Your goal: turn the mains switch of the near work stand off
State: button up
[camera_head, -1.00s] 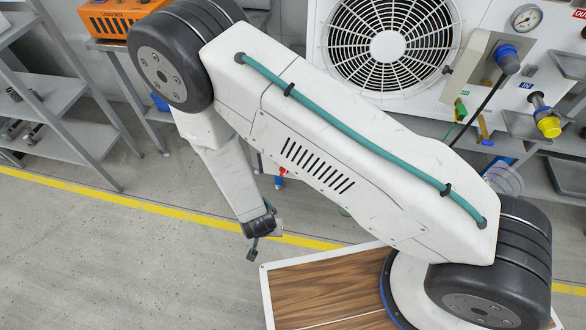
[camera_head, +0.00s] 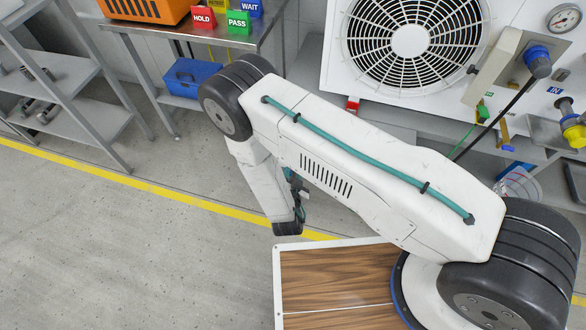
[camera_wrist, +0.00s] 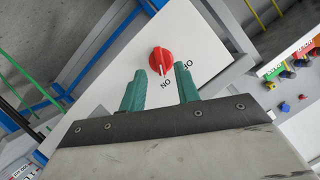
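The mains switch (camera_wrist: 161,61) is a round red knob on a white panel (camera_wrist: 120,75) in the wrist view. Its white pointer mark faces down in the picture, toward the upside-down ON label (camera_wrist: 166,84). A second upside-down label, partly hidden by a finger, lies to the right. My gripper (camera_wrist: 160,70) is open and empty, with one teal finger at lower left and the other at lower right of the knob. The fingers appear apart from the knob; the exact distance cannot be told. In the head view my arm hides the switch.
A white fan unit (camera_head: 408,40) with a gauge (camera_head: 562,17) stands at the back right. A bench (camera_head: 196,45) holds an orange box (camera_head: 145,10) and signs; a blue box (camera_head: 188,77) sits below. Grey shelves (camera_head: 70,75) stand left. The floor at left is clear.

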jog(key=shift+x, duration=1.65)
grip_shut()
jog(key=shift+a, duration=0.1)
jog(key=n+h, duration=0.1)
jog(key=n, duration=0.1)
jog(key=n+g+h, duration=0.1)
jog(key=n+h, duration=0.1)
jog(key=n, duration=0.1)
jog(key=n+g+h, duration=0.1)
jog(key=n+h, duration=0.1)
jog(key=n, duration=0.1)
jog(key=shift+w+a, duration=0.1)
jog(key=shift+a, duration=0.25)
jog(key=shift+h, duration=0.3)
grip_release()
